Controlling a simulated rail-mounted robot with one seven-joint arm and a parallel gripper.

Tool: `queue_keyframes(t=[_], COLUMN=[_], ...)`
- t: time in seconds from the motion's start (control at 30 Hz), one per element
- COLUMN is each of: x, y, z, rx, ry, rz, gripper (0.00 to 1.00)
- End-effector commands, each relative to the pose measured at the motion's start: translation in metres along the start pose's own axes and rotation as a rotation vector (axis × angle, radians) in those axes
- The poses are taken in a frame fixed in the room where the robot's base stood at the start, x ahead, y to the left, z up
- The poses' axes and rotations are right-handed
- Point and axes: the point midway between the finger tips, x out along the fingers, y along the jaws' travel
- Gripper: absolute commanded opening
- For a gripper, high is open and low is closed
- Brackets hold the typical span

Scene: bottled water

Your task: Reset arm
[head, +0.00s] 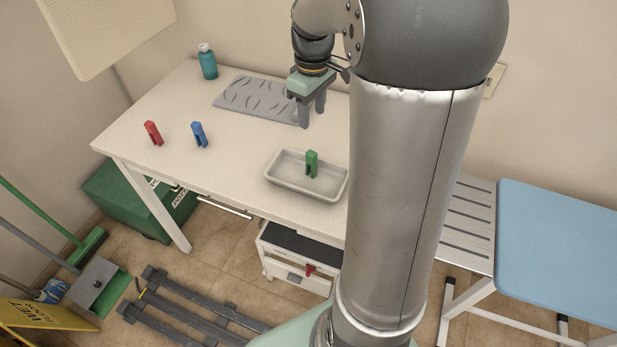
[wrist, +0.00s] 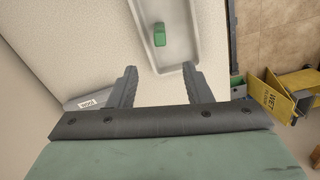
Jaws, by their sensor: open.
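My gripper (head: 312,112) is raised above the back part of the white table (head: 228,172), near the right end of the grey patterned mat. Its fingers are apart with nothing between them. In the wrist view my gripper (wrist: 158,85) also shows open and empty. A green clip-shaped block (head: 311,164) stands in the pale grey tray (head: 282,184) at the table's front. The green block (wrist: 159,35) and the tray (wrist: 178,52) show beyond the fingertips in the wrist view. A blue block (head: 199,134) and a red block (head: 153,133) stand on the table's left part.
A teal bottle (head: 208,62) stands at the table's back left, beside the grey mat (head: 248,97). A blue-topped table (head: 560,245) stands at right. A yellow wet-floor sign (head: 40,322) is at lower left. The tabletop between blocks and tray is clear.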

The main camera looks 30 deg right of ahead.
Motion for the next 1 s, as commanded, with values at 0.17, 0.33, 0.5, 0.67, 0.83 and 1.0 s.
queue_keyframes(t=[0.17,0.33,0.5,0.67,0.83,1.0], x=[-0.019,-0.023,-0.022,-0.022,-0.022,-0.005], y=[0.0,0.0,0.0,0.0,-0.037,-0.125], z=[0.0,0.0,0.0,0.0,0.008,0.048], rx=[0.0,0.0,0.0,0.0,0.055,0.228], ry=[0.001,0.0,0.0,0.0,0.003,0.021], rz=[0.001,0.0,0.0,0.0,0.011,0.026], gripper=[0.45,0.45,0.45,0.45,0.45,0.45])
